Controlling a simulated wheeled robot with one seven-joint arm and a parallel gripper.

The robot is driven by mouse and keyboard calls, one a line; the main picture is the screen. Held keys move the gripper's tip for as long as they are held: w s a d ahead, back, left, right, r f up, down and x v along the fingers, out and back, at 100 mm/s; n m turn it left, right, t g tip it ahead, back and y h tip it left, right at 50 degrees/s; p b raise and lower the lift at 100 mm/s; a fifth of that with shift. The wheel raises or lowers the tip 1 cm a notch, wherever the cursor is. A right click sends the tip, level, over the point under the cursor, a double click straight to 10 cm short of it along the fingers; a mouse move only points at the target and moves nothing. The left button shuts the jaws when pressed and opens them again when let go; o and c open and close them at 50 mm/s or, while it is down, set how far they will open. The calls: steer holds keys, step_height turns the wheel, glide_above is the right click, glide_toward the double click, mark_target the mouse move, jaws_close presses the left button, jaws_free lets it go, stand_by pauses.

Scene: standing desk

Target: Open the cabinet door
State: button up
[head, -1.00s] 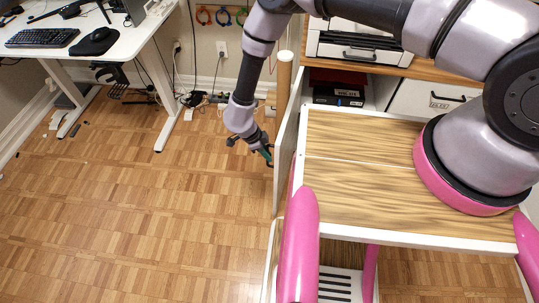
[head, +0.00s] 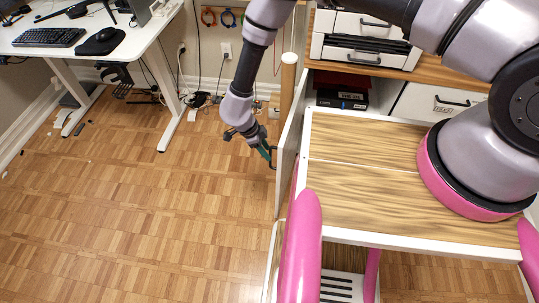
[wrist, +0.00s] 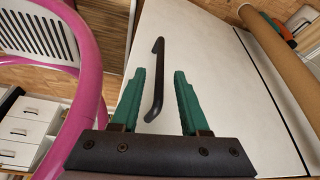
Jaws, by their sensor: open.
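The cabinet door (head: 287,140) is a white panel seen nearly edge-on in the head view. It stands out from the cabinet, and the cabinet's inside shows to its right. My gripper (head: 265,153) is at the left face of the door, close to the handle (head: 272,159). In the wrist view, the white door face (wrist: 215,75) fills the middle. The black bar handle (wrist: 157,80) appears between the two green fingers of my gripper (wrist: 160,75). The fingers are apart, and I cannot tell whether either touches the handle.
A dark box (head: 342,98) sits inside the cabinet opening. A white drawer (head: 437,100) is to its right, and a drawer unit (head: 365,42) stands on top. A cardboard tube (wrist: 275,65) is beyond the door. A white desk (head: 140,40) is at left; the wood floor (head: 140,220) between is largely clear.

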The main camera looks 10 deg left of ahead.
steer(key=v, duration=0.6)
steer(key=shift+r, duration=0.3)
steer(key=shift+a, duration=0.15)
